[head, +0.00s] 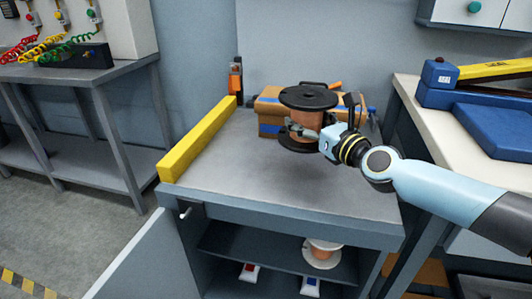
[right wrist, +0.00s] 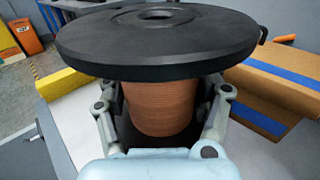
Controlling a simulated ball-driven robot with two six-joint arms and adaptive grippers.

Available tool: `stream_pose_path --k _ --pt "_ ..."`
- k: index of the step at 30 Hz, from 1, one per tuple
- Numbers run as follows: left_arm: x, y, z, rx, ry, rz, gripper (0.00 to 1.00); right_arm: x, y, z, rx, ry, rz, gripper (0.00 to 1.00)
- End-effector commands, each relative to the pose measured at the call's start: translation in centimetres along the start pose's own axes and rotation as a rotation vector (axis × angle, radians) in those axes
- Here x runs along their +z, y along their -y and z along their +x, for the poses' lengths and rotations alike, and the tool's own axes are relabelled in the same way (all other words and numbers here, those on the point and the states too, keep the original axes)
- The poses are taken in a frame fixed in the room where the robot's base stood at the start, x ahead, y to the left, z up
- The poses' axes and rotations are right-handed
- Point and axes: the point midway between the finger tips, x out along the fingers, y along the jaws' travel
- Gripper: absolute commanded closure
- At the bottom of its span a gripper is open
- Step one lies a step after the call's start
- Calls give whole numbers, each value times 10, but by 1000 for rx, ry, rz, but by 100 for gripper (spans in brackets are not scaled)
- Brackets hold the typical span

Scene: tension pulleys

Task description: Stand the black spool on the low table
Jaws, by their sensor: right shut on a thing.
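The black spool (head: 308,97) has black flanges and a copper-coloured wound core, and is upright in the head view. My right gripper (head: 310,131) is shut on its core, between the two flanges. In the right wrist view the top flange (right wrist: 158,42) fills the upper part, and the gripper fingers (right wrist: 162,112) lie on both sides of the core. The spool is over the back half of the low grey table (head: 240,160); a dark patch shows on the top below it. I cannot tell whether the lower flange touches the table. My left gripper is not in view.
A cardboard box with blue tape (head: 268,107) stands behind the spool. A yellow bar (head: 199,138) runs along the table's left edge. A white spool (head: 321,254) sits on the shelf below. A higher bench with a blue case (head: 497,128) is at right. The table front is clear.

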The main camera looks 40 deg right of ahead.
Motion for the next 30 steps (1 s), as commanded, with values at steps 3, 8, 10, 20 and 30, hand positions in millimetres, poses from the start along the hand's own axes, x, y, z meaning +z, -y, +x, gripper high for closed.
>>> stream_pose_path --k 3,8,10,20,30 --pt "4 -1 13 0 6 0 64 -20 -22 20 -2 4 9 93" --pt "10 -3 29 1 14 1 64 -43 -48 45 -1 3 5 93" --pt "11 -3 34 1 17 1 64 -49 -57 53 -1 3 4 93" --pt "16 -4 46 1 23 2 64 -64 -71 67 0 3 1 93" --pt "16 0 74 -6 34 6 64 -100 -71 66 -1 3 -1 93"
